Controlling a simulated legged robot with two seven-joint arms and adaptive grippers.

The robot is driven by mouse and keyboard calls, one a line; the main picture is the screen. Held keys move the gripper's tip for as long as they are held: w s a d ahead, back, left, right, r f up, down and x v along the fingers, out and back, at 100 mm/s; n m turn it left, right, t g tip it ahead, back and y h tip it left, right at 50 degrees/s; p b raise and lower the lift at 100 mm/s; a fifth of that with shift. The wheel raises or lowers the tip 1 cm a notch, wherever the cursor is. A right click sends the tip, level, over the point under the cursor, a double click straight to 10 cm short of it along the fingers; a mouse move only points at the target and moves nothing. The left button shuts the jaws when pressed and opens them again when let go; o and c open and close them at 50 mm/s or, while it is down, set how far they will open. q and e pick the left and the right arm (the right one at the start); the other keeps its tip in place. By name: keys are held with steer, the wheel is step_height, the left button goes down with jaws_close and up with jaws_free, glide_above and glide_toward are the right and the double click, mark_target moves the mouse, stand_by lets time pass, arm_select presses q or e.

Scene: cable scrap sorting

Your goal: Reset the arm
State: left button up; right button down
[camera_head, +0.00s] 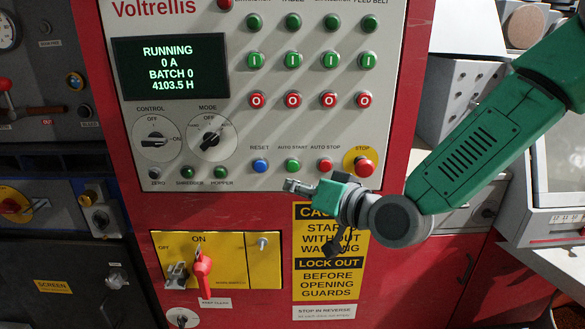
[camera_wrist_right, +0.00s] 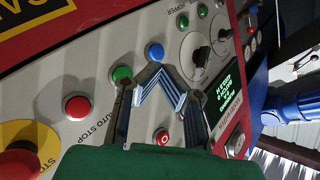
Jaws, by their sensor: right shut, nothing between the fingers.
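My right arm (camera_head: 475,150), green and grey, comes in from the right across the front of the control panel (camera_head: 225,120). Its gripper (camera_head: 291,186) points left, just below the blue reset button (camera_head: 260,165) and green auto start button (camera_head: 293,165) in the head view. In the wrist view the fingers (camera_wrist_right: 152,68) meet at their tips with nothing held. The blue button (camera_wrist_right: 155,51) shows just beyond the tips, the green one (camera_wrist_right: 121,73) beside them. I cannot tell whether the tips touch the panel. My left gripper is not in the head view.
The screen (camera_head: 170,67) reads RUNNING, 0 A, BATCH 0. A red auto stop button (camera_head: 325,165) and a large red stop button (camera_head: 364,167) lie right of the gripper. Below, a red handle (camera_head: 202,268) sits on a yellow plate (camera_head: 228,252). Grey machinery (camera_head: 465,85) stands right.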

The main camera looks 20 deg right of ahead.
stand_by(0.3)
steer(key=s+d+f+g+h+b, duration=0.15)
steer(key=s+f, duration=0.25)
steer(key=f, duration=0.7)
steer(key=s+d+f+g+h+b, duration=0.1)
steer(key=s+f+g+b, duration=0.3)
steer(key=f, duration=0.6)
steer(key=s+d+f+g+h+b, duration=0.15)
steer(key=s+f, duration=0.35)
steer(key=f, duration=0.6)
steer(key=s+d+f+n+g+h+b, duration=0.1)
steer(key=s+d+f+g+h+b, duration=0.1)
steer(key=s+f, duration=0.7)
steer(key=s+d+f+n+g+h+b, duration=0.1)
steer(key=s+d+f+g+b, duration=0.3)
steer(key=s+f, duration=0.5)
steer(key=s+d+h, duration=0.1)
steer(key=s+d, duration=0.1)
steer(key=s, duration=0.1)
steer(key=shift+s+g+b, duration=0.25)
steer(key=shift+g+b, duration=0.1)
steer(key=shift+g, duration=0.05)
steer(key=shift+w, duration=0.15)
stand_by(1.9)
